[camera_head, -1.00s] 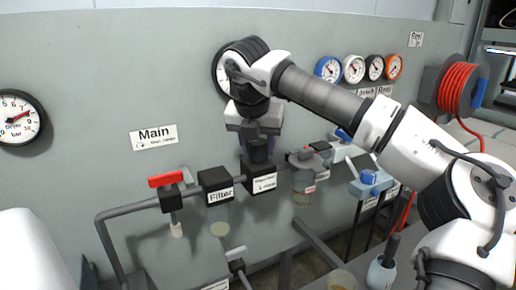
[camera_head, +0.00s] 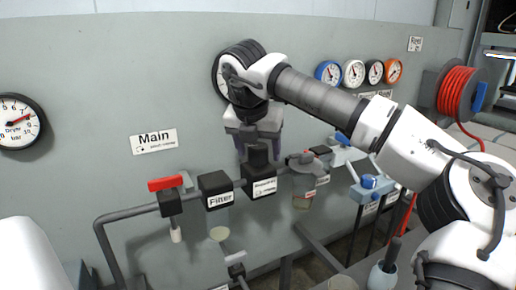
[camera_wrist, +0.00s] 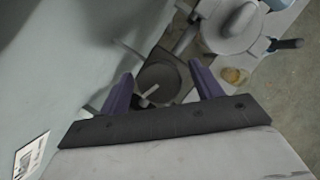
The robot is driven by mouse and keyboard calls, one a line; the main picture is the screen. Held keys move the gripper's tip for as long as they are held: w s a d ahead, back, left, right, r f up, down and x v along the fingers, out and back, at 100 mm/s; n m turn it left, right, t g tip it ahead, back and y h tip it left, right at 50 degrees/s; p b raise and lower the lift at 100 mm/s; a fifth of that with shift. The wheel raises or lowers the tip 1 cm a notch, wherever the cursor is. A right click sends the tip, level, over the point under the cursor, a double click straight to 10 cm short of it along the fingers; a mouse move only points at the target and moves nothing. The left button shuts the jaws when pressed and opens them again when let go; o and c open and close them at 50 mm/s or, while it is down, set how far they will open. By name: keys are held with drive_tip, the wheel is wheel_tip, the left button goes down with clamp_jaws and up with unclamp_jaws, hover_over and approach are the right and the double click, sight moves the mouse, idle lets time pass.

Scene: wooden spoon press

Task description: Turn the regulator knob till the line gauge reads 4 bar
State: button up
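The regulator (camera_head: 258,188) is a black block with a white label on the pipe. Its dark round knob (camera_head: 257,158) stands on top, and it also shows in the wrist view (camera_wrist: 160,78). My gripper (camera_head: 258,150) points down over the knob, with one purple finger on each side of it. In the wrist view my gripper (camera_wrist: 163,86) is open, with the knob between the fingers and narrow gaps visible; contact cannot be told. A white-faced gauge (camera_head: 220,78) on the wall is mostly hidden behind my wrist. Its needle and label cannot be read, so I cannot tell the line pressure.
A red-handled valve (camera_head: 168,183) and the filter block (camera_head: 216,190) stand left of the regulator. A grey-lidded bowl unit (camera_head: 304,165) is close on its right. A dryer gauge (camera_head: 16,122) hangs at left, several small gauges (camera_head: 353,73) at right, near a red hose reel (camera_head: 457,92).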

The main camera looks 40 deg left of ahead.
drive_tip(key=v, duration=1.4)
drive_tip(key=shift+p, duration=0.4)
drive_tip(key=shift+f, duration=0.15)
